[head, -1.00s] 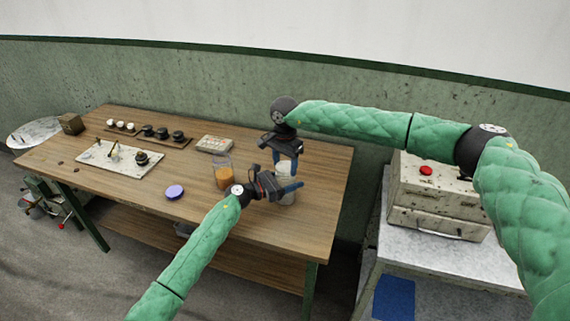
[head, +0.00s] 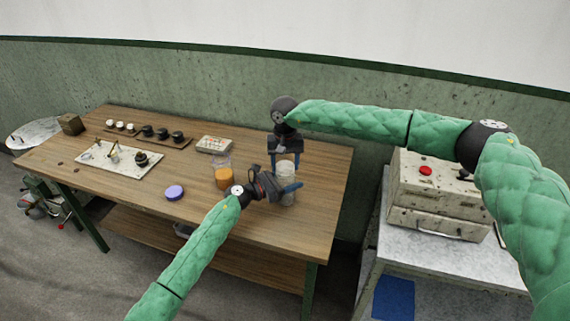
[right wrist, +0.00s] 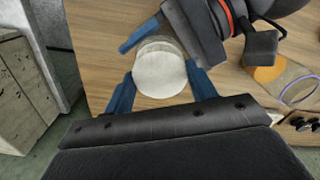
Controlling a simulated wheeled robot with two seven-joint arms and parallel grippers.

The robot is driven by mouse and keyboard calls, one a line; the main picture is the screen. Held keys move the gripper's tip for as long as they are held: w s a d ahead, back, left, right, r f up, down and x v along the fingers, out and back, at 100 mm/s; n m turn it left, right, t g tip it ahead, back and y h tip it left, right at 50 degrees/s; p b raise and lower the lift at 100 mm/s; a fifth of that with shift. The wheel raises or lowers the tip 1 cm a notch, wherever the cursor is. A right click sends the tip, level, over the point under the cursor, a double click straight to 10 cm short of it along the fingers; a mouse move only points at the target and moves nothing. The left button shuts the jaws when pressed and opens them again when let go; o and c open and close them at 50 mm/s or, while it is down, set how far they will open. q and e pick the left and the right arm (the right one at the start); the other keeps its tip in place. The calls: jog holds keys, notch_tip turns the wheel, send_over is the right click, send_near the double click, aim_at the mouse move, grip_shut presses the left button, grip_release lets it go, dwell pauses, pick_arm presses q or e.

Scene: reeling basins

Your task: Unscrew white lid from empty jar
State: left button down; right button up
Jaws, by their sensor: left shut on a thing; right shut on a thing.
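The empty jar (head: 287,191) is clear and stands upright near the right end of the table. Its white lid (right wrist: 160,74) is on top in the right wrist view. My left gripper (head: 286,187) reaches in from the left and is shut around the jar's body. My right gripper (head: 286,161) points down from above and is shut on the white lid, with a blue finger on either side; it also shows in the right wrist view (right wrist: 160,82). The fingers partly hide the lid in the head view.
A jar with orange contents (head: 224,178) stands just left of my left gripper. A purple lid (head: 174,193) lies on the table (head: 130,187). A box with a red button (head: 440,190) stands at the right.

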aim_at(285, 166)
jog(key=shift+r, duration=1.15)
dwell(0.4)
jog(key=shift+r, duration=1.95)
pick_arm(q)
jog(key=shift+c, duration=1.3)
grip_release()
